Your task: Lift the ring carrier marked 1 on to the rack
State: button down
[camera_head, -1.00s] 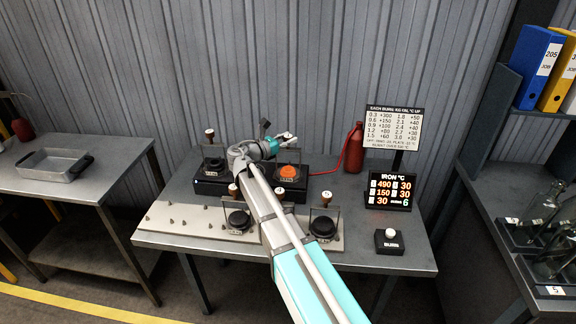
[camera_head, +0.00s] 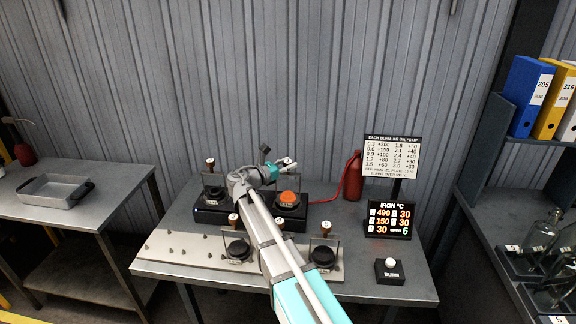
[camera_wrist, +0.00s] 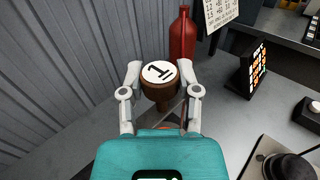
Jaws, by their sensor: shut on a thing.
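My gripper (camera_wrist: 160,82) is shut on the round brown knob of the ring carrier marked 1 (camera_wrist: 158,72), one finger on each side. The knob's white top bears a black 1. The rest of the carrier below it is mostly hidden by my gripper. In the head view my gripper (camera_head: 284,162) is at the back of the bench, behind and above a glowing orange disc (camera_head: 290,183).
A black burner box (camera_head: 207,215) stands under the orange disc. A red bottle (camera_head: 353,177), an iron display (camera_head: 390,217) and a button box (camera_head: 390,271) are at the right.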

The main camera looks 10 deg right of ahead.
notch_tip(320, 180, up, 2)
jog(key=shift+p, duration=0.65)
jog(key=s+a+r+p, duration=0.3)
jog(key=s+r+p, duration=0.1)
jog(key=s, duration=0.2)
jog(key=s+a+r+p, duration=0.3)
jog(key=s+r+p, duration=0.2)
jog(key=s, duration=0.1)
jog(key=shift+s+a+r, duration=0.2)
jog(key=shift+s+a, duration=0.05)
jog(key=shift+a, duration=0.2)
dwell(0.3)
